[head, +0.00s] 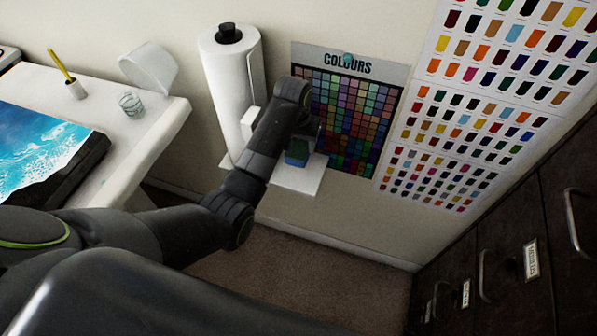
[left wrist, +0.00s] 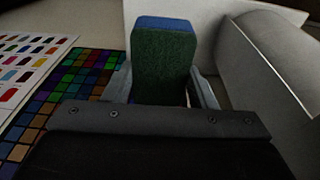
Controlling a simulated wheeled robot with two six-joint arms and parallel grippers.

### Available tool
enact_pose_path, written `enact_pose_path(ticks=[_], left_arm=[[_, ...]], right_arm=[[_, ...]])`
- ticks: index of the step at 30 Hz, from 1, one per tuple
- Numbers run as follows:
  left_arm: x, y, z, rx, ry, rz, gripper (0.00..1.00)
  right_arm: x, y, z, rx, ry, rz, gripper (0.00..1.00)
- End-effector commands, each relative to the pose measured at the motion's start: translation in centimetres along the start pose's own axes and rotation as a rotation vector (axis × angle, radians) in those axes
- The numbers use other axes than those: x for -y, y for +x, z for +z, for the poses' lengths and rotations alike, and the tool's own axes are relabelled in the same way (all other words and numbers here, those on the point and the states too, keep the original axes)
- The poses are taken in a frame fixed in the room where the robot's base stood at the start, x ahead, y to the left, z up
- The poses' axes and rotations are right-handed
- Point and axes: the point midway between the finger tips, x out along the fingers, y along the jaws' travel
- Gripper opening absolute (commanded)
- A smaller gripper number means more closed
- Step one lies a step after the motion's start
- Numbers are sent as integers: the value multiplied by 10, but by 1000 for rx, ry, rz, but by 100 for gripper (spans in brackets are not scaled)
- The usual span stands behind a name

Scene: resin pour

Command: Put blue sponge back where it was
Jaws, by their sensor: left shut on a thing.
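The blue sponge (head: 296,157) has a dark green scouring side. It is held over the small white wall shelf (head: 302,181), in front of the colour chart. In the left wrist view the sponge (left wrist: 164,62) stands upright between the two fingers, green side facing the camera and blue at its top edge. My left gripper (head: 303,146) is shut on it; the fingers also show in the left wrist view (left wrist: 163,86). I cannot tell whether the sponge touches the shelf. My right gripper is not in view.
A white paper towel roll (head: 227,95) stands close on the left of the sponge. The "COLOURS" chart (head: 343,105) hangs behind. A white table (head: 150,150) with a glass (head: 131,104) is at left. Dark drawers (head: 510,240) are at right.

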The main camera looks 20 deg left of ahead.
Motion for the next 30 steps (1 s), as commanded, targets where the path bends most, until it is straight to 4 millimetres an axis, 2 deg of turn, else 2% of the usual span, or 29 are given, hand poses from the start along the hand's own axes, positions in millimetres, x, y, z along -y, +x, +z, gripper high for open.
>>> enact_pose_path(ticks=[9, 14, 19, 23, 30], left_arm=[[3, 53, 12, 19, 14, -15, 33], [3, 67, 14, 18, 13, -14, 33], [3, 90, 18, 17, 13, -14, 33], [3, 99, 19, 14, 13, -14, 33], [4, 99, 19, 14, 13, -14, 33]], right_arm=[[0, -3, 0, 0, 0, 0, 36], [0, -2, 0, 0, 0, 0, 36], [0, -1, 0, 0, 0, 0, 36], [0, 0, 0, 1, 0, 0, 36], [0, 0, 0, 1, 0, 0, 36]])
